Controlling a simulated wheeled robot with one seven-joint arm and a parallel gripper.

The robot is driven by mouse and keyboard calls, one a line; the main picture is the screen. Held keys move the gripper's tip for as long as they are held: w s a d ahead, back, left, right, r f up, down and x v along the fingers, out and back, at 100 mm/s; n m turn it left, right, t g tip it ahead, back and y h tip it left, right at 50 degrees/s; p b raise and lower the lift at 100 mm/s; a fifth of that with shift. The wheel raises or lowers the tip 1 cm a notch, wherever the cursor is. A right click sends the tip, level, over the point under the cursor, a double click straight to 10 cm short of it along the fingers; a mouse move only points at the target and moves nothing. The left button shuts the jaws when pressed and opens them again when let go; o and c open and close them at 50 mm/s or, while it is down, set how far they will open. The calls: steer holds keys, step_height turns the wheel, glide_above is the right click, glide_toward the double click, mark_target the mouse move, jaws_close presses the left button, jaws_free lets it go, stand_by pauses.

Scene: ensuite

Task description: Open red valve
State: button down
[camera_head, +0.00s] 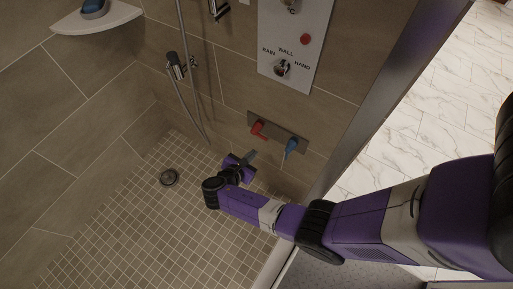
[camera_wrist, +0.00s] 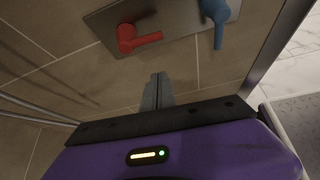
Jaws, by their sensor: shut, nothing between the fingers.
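The red valve (camera_head: 258,129) is a lever handle on a grey metal plate (camera_head: 275,130) low on the tiled shower wall. In the wrist view the red valve (camera_wrist: 136,38) shows near the top, its lever pointing right. A blue valve (camera_head: 292,147) sits to its right on the same plate, its lever pointing down; it also shows in the wrist view (camera_wrist: 216,18). My gripper (camera_head: 251,155) is just below the plate, apart from both valves. In the wrist view its fingers (camera_wrist: 159,82) are together and empty, below and to the right of the red lever.
A control panel (camera_head: 294,45) with a knob and red button is above the valves. A hand shower (camera_head: 175,66) and hose hang to the left. A glass panel edge (camera_head: 385,80) stands at right. The tiled floor with a drain (camera_head: 169,177) is clear.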

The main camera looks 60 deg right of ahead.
steer(key=v, duration=0.5)
steer(key=shift+w, duration=0.1)
stand_by(0.5)
steer(key=w+a+m+t+y, duration=0.3)
steer(key=w+a+t+y, duration=0.15)
steer(key=w, duration=0.25)
steer(key=s+a+r+m+t+y, duration=0.2)
steer(key=a+m+t+y, duration=0.25)
steer(key=a, duration=0.45)
steer(key=s+r+m+t+y, duration=0.3)
steer(key=s+r+m, duration=0.7)
steer(key=s+r, duration=1.8)
steer(key=shift+d+r+t, duration=0.15)
steer(key=shift+r+t, duration=0.7)
steer(key=shift+t, duration=0.05)
